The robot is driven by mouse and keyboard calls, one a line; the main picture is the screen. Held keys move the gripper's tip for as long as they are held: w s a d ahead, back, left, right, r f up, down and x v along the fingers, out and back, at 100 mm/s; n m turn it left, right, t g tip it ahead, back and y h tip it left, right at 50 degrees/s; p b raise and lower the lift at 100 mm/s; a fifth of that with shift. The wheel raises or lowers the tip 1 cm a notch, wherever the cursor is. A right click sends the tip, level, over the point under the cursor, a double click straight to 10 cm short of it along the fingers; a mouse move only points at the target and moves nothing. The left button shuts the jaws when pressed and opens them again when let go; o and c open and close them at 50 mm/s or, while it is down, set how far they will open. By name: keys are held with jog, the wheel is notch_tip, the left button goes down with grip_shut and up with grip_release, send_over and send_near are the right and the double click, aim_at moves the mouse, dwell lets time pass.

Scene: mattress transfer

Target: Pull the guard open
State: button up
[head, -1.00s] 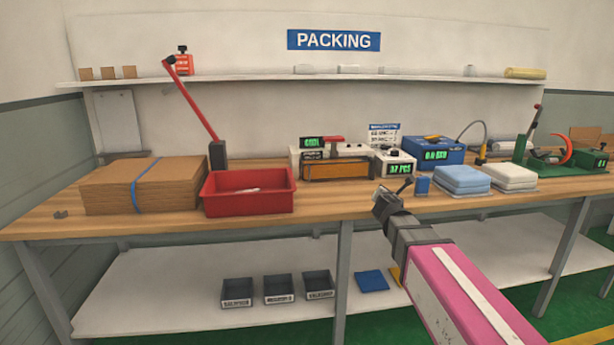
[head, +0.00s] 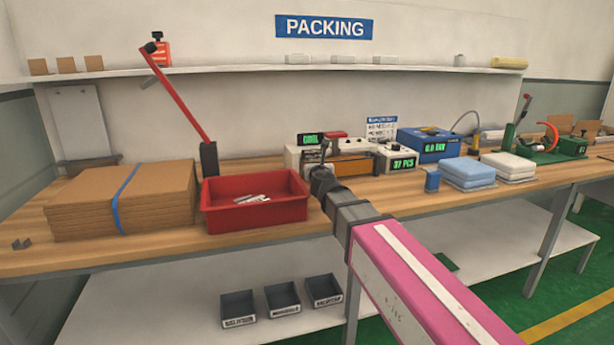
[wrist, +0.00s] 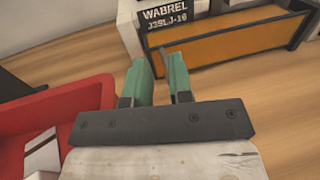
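The guard appears to be the amber-orange panel (head: 352,168) on the front of a white bench machine (head: 293,158) with a green display. In the wrist view the panel (wrist: 232,45) stands just beyond my fingertips, below a dark label reading WABREL. My gripper (wrist: 163,66) has two green fingers apart, with a gap between them. A thin grey piece (wrist: 166,60) shows in the gap near the panel's left end; I cannot tell whether it touches a finger. In the head view my gripper (head: 322,168) is in front of the machine's left part and hides some of it.
A red tray (head: 255,222) with pale items sits close at left of my gripper. Stacked cardboard (head: 125,202) and a red lever (head: 178,95) stand farther left.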

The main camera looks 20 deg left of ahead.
notch_tip(320, 180, down, 7)
jog(key=shift+f, duration=0.2)
jog(key=x, duration=0.7)
jog(key=shift+w, duration=0.25)
grip_shut()
